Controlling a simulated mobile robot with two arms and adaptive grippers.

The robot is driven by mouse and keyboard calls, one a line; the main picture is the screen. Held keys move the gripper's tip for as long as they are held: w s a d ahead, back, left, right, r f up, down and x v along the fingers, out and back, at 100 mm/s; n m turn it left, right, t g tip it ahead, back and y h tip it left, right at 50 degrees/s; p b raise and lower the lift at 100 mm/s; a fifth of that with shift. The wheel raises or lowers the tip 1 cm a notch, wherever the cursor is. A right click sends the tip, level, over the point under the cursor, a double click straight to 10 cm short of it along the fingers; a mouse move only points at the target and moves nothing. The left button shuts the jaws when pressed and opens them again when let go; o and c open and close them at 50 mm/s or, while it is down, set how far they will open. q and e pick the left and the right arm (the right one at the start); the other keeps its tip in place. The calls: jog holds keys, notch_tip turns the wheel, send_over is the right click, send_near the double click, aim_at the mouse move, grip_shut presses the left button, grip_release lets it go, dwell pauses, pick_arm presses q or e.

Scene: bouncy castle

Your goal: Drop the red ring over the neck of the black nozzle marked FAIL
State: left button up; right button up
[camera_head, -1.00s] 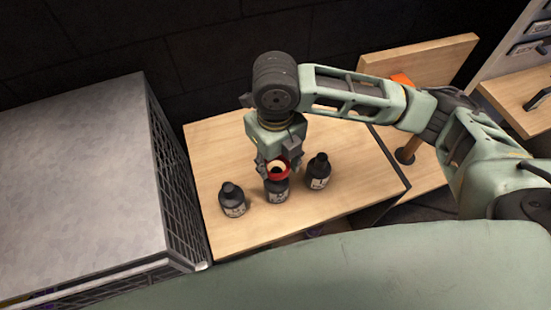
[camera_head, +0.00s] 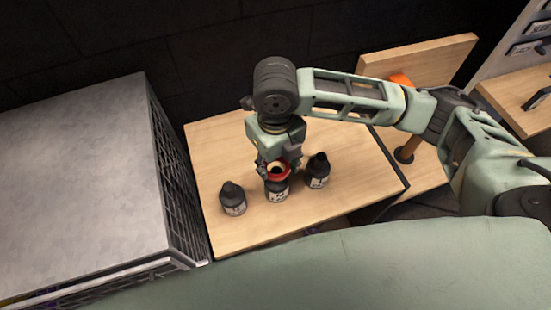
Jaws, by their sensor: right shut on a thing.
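Three black nozzles with white labels stand upright on a wooden table: a left one (camera_head: 233,199), a middle one (camera_head: 277,191) and a right one (camera_head: 318,171). The labels are too small to read, so I cannot tell which is marked FAIL. My right gripper (camera_head: 278,168) points down and is shut on the red ring (camera_head: 279,177). The ring is at the top of the middle nozzle and overlaps it in the picture. I cannot tell whether the ring is around its neck or just above it. My left gripper is not in view.
The wooden table (camera_head: 239,139) has free room behind and right of the nozzles. A grey metal-topped cage (camera_head: 75,180) stands close at the left. Another wooden surface (camera_head: 430,65) with an orange thing (camera_head: 401,80) lies behind my right arm.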

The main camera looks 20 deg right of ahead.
aim_at(275, 171)
jog(key=shift+f, duration=0.3)
dwell(0.4)
jog(key=shift+f+b, duration=0.3)
jog(key=shift+f, duration=0.1)
jog(key=shift+f, duration=0.3)
jog(key=shift+f, duration=0.35)
jog(key=shift+f, duration=0.4)
dwell(0.5)
jog(key=shift+f, duration=0.25)
dwell(0.5)
